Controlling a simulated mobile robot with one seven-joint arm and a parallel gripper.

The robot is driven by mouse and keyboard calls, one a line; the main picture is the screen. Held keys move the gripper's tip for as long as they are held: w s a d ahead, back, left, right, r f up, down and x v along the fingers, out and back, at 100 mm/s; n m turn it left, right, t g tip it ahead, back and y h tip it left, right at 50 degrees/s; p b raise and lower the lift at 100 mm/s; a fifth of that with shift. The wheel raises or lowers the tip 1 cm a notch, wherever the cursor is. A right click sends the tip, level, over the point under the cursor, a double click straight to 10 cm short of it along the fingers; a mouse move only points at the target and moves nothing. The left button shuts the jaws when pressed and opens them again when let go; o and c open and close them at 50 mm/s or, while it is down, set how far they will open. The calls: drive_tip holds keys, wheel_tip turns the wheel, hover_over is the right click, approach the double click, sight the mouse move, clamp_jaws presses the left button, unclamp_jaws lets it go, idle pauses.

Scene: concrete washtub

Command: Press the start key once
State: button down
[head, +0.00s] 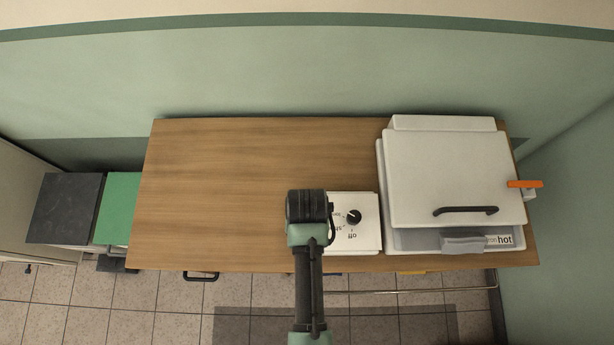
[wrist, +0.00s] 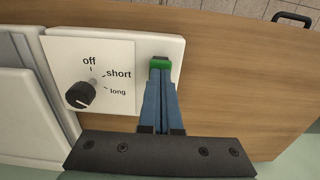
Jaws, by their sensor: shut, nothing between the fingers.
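The control box (head: 367,242) is white and lies on the wooden worktop, left of a larger white machine. It also shows in the wrist view (wrist: 115,49). Its black knob (wrist: 80,95) sits beside the words off, short and long. The green start key (wrist: 160,62) is on the box's right part in the wrist view, partly covered by my fingertips. My gripper (wrist: 160,72) is shut and empty, its blue fingers reaching to the key. I cannot tell whether they touch it. In the head view my arm hides the key and the fingers.
The white lidded machine (head: 450,170) has a dark handle (head: 465,210), an orange lever (head: 525,184) and a label ending in "hot". The worktop (head: 220,180) is bare to the left. Green (head: 120,205) and dark grey (head: 65,205) surfaces stand beyond its left end.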

drive_tip(key=shift+f, duration=0.55)
idle(0.4)
drive_tip(key=shift+r+p, duration=1.2)
drive_tip(key=shift+p, duration=0.15)
wheel_tip(320, 180, up, 5)
drive_tip(key=p, duration=0.5)
drive_tip(key=shift+r, duration=0.1)
idle(0.9)
